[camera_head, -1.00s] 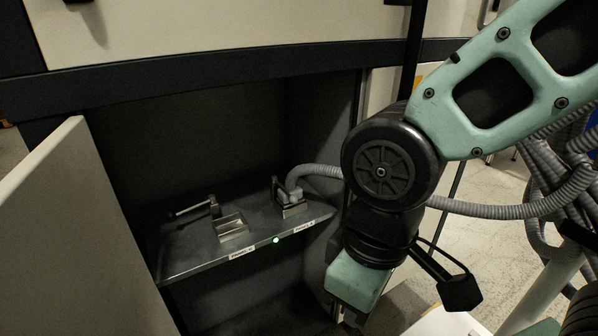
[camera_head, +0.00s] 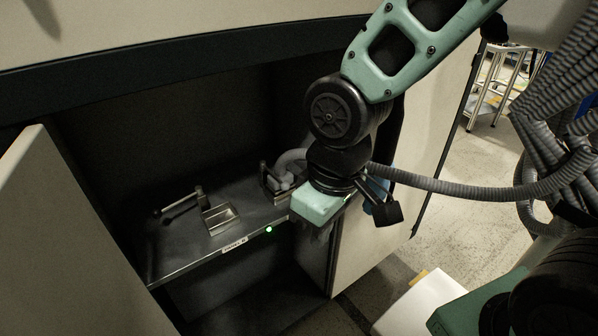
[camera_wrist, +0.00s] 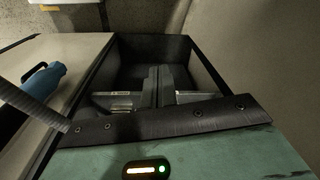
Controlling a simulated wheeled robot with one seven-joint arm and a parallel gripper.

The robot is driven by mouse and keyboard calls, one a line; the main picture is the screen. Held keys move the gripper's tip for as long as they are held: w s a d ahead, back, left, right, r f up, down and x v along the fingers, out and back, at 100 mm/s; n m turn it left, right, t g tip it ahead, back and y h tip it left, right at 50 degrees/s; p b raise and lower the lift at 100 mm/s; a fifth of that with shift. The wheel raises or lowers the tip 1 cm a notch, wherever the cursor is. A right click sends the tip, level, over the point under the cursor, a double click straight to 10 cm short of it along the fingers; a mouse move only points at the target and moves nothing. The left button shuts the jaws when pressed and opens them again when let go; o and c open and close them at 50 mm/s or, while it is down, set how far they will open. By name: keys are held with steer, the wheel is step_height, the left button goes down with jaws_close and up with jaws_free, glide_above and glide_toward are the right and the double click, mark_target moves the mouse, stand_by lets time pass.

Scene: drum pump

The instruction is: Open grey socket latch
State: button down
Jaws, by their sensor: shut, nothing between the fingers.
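Two metal sockets sit on the dark shelf inside the open cabinet. The right socket (camera_head: 271,181) has an upright latch frame and holds a grey hose connector (camera_head: 285,178), partly hidden by my arm. The left socket (camera_head: 220,216) is an empty metal frame, with a latch lever (camera_head: 178,204) stretched out behind it to the left. My gripper (camera_wrist: 157,85) is shut and empty, pointing down at the shelf front in the wrist view. In the head view its green body is just right of and in front of the right socket. Its fingertips are dim there.
The left cabinet door (camera_head: 70,240) stands open. The right door (camera_head: 385,235) is open beside my arm, with a blue handle (camera_wrist: 42,82) in the wrist view. A white box (camera_head: 405,310) is at the lower right.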

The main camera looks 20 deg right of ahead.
mark_target(275, 176)
steer(key=w+d+f+m+t+y+p, duration=0.1)
steer(key=w+d+m+t+y+p, duration=0.1)
steer(key=w+d, duration=0.5)
steer(key=w+d+f+m+t+y+p, duration=0.1)
steer(key=w+d+m+p, duration=0.3)
steer(key=w, duration=1.1)
steer(key=d+t+p, duration=0.1)
steer(key=d, duration=0.2)
steer(key=shift+w+f+y, duration=0.2)
steer(key=shift+f+y, duration=0.15)
steer(key=shift+y, duration=0.05)
steer(key=w+a+f+p, duration=0.4)
steer(key=a+f, duration=0.4)
steer(key=f, duration=0.1)
steer(key=shift+a, duration=0.1)
